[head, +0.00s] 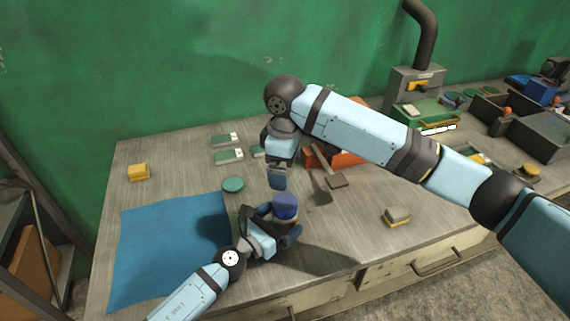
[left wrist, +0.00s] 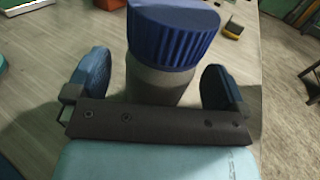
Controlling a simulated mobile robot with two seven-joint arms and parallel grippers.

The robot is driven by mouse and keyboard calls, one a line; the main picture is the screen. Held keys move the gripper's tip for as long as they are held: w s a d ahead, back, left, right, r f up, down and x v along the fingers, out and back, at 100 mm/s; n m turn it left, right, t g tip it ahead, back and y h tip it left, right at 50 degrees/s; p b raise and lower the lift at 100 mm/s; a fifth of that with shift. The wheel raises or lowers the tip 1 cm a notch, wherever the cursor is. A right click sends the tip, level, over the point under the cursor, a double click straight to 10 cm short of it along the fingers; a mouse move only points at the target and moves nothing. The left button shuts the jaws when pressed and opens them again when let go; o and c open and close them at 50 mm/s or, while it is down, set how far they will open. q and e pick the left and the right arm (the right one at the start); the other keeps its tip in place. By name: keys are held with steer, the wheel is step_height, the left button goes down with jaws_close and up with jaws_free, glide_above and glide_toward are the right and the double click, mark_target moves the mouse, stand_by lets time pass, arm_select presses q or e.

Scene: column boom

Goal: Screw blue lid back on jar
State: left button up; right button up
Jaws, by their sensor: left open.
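A grey jar (left wrist: 158,86) stands upright on the workbench, with a ribbed blue lid (head: 286,205) on its top. The lid also shows large in the left wrist view (left wrist: 172,38). I cannot tell how tightly it is seated. My left gripper (head: 275,228) is low at the jar; in the left wrist view its open fingers (left wrist: 155,82) stand on both sides of the jar body, with visible gaps. My right gripper (head: 277,180) points down, above and slightly behind the lid, apart from it. Its fingers overlap edge-on, so its opening is unclear.
A blue cloth (head: 165,250) lies left of the jar, with a green round lid (head: 233,184) near its corner. A hammer-like tool (head: 322,180) and an orange bin (head: 345,158) lie behind right. A grey-yellow block (head: 397,216) sits near the front edge (head: 400,252).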

arm_select(q)
steer(key=b+v, duration=0.1)
steer(key=v, duration=0.9)
steer(key=shift+s+a+f, duration=0.1)
steer(key=shift+s+a, duration=0.65)
steer(key=shift+s, duration=0.05)
